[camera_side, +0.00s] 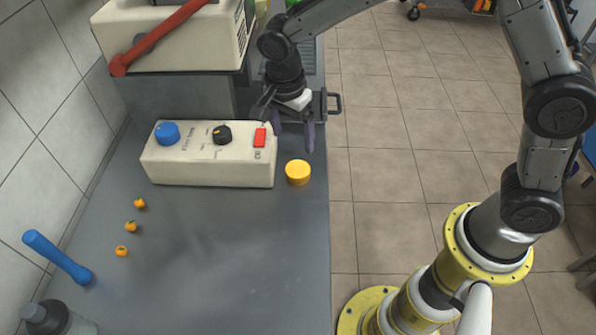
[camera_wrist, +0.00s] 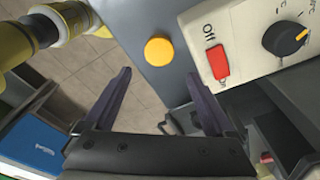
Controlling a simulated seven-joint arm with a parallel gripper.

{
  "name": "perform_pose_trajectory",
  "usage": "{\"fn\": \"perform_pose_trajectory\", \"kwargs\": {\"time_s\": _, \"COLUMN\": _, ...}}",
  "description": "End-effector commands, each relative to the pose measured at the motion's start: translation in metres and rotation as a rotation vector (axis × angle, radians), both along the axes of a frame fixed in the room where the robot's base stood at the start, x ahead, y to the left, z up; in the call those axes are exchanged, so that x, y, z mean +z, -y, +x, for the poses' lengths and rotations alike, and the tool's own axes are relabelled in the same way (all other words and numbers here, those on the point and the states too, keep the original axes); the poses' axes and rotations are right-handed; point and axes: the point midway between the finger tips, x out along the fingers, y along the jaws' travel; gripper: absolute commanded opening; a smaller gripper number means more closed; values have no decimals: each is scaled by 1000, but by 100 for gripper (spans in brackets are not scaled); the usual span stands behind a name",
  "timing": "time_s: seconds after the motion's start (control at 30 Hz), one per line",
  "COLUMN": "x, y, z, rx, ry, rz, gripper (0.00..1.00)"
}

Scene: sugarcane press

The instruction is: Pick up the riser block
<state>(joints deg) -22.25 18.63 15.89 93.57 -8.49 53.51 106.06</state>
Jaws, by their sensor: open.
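A short yellow round block (camera_side: 298,172), the likeliest riser block in view, stands on the grey counter near its right edge. It also shows in the wrist view (camera_wrist: 159,51), beyond the fingertips and roughly between them. My gripper (camera_side: 287,125) is open and empty, with its dark purple fingers spread. In the side view it is behind the block, near the right end of the control box. The wrist view shows both fingers (camera_wrist: 158,76) apart from the block, with nothing between them.
The cream control box (camera_side: 208,168) with blue knob, black dial and red switch (camera_side: 260,138) stands close left of the block. A cream machine with a red lever (camera_side: 155,40) is behind. Small orange fruits (camera_side: 130,226) and a blue rod (camera_side: 57,257) lie left. The front counter is clear.

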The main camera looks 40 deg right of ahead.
Motion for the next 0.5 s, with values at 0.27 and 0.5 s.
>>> {"fn": "perform_pose_trajectory", "kwargs": {"time_s": 0.27, "x": -52, "y": 8, "z": 0, "rx": -3, "ry": -4, "rz": -2, "gripper": 89}}
{"fn": "perform_pose_trajectory", "kwargs": {"time_s": 0.5, "x": -69, "y": 10, "z": 1, "rx": -1, "ry": -3, "rz": -1, "gripper": 89}}
